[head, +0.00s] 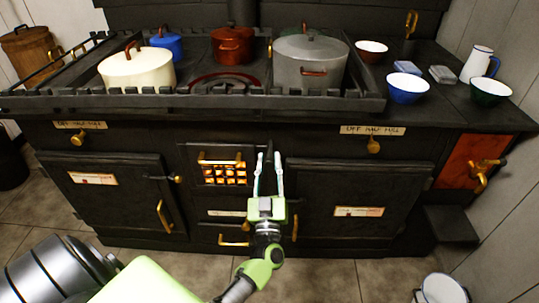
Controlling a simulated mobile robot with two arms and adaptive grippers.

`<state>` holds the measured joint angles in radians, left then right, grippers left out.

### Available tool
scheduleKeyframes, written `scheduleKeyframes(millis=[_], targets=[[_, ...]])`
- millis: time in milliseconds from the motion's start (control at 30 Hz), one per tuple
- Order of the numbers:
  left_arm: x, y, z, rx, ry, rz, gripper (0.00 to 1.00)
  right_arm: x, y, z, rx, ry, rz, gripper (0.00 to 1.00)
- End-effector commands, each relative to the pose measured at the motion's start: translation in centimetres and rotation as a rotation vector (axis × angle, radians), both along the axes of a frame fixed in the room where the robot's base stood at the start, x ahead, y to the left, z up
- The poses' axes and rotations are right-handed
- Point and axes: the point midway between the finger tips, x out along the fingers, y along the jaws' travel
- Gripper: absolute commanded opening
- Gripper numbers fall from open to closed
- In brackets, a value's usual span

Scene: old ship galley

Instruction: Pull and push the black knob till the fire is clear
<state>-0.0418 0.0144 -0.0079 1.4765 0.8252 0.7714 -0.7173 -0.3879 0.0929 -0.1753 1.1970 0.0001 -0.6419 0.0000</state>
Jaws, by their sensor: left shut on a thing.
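A black stove (110,222) fills the middle of the head view. Its small fire grate (223,173) glows orange behind dark bars, with a brass handle (219,158) across its top. My left gripper (268,161) reaches up to the stove front just right of the grate. Its two pale fingers stand on either side of the black knob (268,153) and are shut on it. The knob is dark against the dark stove, so its outline and how far it is pulled out are hard to see. My right gripper is not in view.
Pots, including a cream pot (137,71) and a grey pot (311,62), stand inside the stove-top rail. Bowls and a white jug (478,64) stand at the right. Brass handles stick out of the stove front. A bucket (441,290) stands on the floor, lower right.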

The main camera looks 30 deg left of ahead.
Motion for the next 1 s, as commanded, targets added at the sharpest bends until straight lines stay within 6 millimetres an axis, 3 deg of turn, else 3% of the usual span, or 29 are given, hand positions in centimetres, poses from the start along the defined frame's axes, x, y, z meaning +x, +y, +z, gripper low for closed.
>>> scheduleKeyframes(millis=[400, 433, 500, 833, 1000], targets=[[-0.4, -0.3, -0.2, -0.001, 0.003, -0.002, 0.0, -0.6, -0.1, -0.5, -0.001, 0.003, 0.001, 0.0], [-0.4, -0.3, -0.2, -0.001, 0.003, -0.002, 0.26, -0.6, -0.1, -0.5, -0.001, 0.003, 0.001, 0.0], [-0.4, -0.3, -0.2, -0.001, 0.003, -0.001, 0.41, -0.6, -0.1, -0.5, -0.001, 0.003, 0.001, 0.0], [-0.4, -0.3, -0.1, -0.001, 0.002, -0.001, 0.41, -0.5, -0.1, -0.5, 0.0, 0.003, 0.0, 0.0], [-1.6, -1.1, -0.8, -0.001, 0.005, -0.001, 0.41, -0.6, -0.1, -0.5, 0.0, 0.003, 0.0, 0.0]])
